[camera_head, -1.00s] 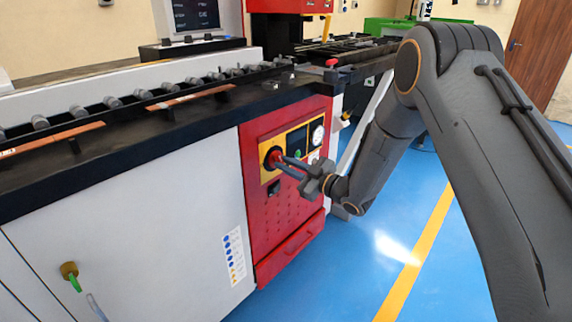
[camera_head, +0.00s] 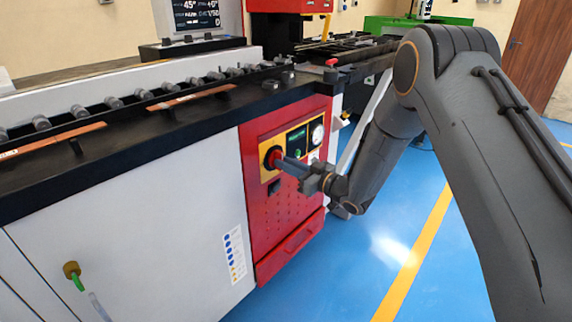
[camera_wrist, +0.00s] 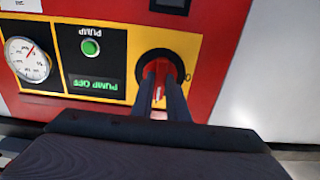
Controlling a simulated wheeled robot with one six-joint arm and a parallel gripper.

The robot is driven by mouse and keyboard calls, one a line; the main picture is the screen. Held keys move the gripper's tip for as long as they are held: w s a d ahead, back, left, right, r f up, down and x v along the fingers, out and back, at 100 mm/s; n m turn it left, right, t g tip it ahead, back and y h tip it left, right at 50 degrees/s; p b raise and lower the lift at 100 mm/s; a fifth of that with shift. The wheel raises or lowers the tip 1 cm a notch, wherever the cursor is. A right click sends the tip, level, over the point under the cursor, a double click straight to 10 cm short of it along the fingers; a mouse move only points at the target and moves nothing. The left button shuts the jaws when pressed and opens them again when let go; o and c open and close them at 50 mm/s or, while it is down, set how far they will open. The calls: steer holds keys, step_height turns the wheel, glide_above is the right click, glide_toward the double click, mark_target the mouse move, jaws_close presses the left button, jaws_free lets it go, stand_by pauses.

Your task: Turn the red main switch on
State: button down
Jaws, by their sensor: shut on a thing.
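The red main switch (camera_head: 271,154) sits on a black round base in the yellow panel of the red cabinet front. My gripper (camera_head: 278,160) reaches it from the right, its fingers shut on the switch handle. In the wrist view, which is upside down relative to the labels, the two dark fingers of my gripper (camera_wrist: 160,72) stand on either side of the red switch handle (camera_wrist: 158,95). The fingers hide much of the handle. The small display (camera_wrist: 95,84) glows green and reads "PUMP OFF".
A green button (camera_wrist: 91,47) and a round gauge (camera_wrist: 28,60) are beside the switch. A black bench edge (camera_head: 180,125) with rollers overhangs the cabinet. A lit screen (camera_head: 196,15) stands behind it. Blue floor (camera_head: 350,270) is open at right.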

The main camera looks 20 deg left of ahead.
steer(key=shift+f, duration=0.1)
steer(key=c, duration=1.7)
jaws_free()
steer(key=shift+d, duration=0.1)
steer(key=shift+v, duration=3.9)
